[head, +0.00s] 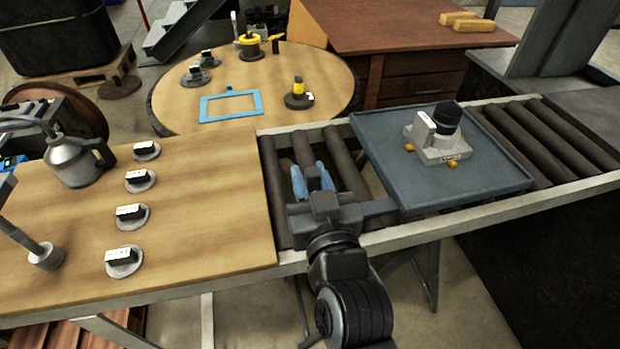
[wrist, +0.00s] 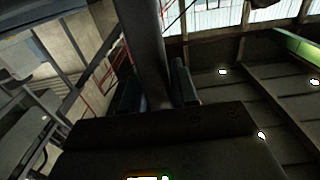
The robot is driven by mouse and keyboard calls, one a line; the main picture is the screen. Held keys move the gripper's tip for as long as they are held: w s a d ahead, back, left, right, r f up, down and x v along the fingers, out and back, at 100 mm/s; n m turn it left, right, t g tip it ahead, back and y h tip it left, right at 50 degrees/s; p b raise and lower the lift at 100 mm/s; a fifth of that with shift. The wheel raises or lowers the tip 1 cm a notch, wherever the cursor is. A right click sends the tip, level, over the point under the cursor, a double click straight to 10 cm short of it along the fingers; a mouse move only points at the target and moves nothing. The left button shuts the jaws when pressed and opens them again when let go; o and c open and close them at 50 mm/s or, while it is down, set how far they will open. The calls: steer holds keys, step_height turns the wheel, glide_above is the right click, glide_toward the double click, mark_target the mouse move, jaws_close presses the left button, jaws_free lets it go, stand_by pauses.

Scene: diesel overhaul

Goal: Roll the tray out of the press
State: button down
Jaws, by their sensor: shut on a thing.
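The grey-blue tray (head: 375,130) lies flat on the roller conveyor in the head view, right of my gripper. It carries a grey machine part with a black cylinder (head: 447,117) and small yellow feet. A grey bar (head: 380,207) runs from the tray's near left corner to my gripper (head: 312,180). My gripper is over the rollers left of the tray, with its blue fingers pointing away from me. In the wrist view, a dark bar (wrist: 148,50) stands between the two fingers (wrist: 157,90). My gripper is shut on the tray's handle bar; the exact contact is partly hidden.
Bare rollers (head: 277,190) lie left of the tray, ending at a wooden tabletop (head: 200,230) with several labelled discs and an oil can (head: 75,162). A round table (head: 250,85) stands behind. The dark press structure (head: 560,95) is at the right.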

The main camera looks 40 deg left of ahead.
steer(key=shift+s+a, duration=0.15)
steer(key=shift+s, duration=0.1)
steer(key=c, duration=1)
jaws_free()
steer(key=shift+a, duration=0.1)
steer(key=shift+o, duration=0.2)
steer(key=shift+s+d+f, duration=0.15)
steer(key=shift+s+d, duration=0.15)
steer(key=shift+d, duration=0.2)
steer(key=b+v, duration=0.2)
steer(key=v, duration=0.4)
steer(key=shift+s+d, duration=0.25)
steer(key=shift+s, duration=0.05)
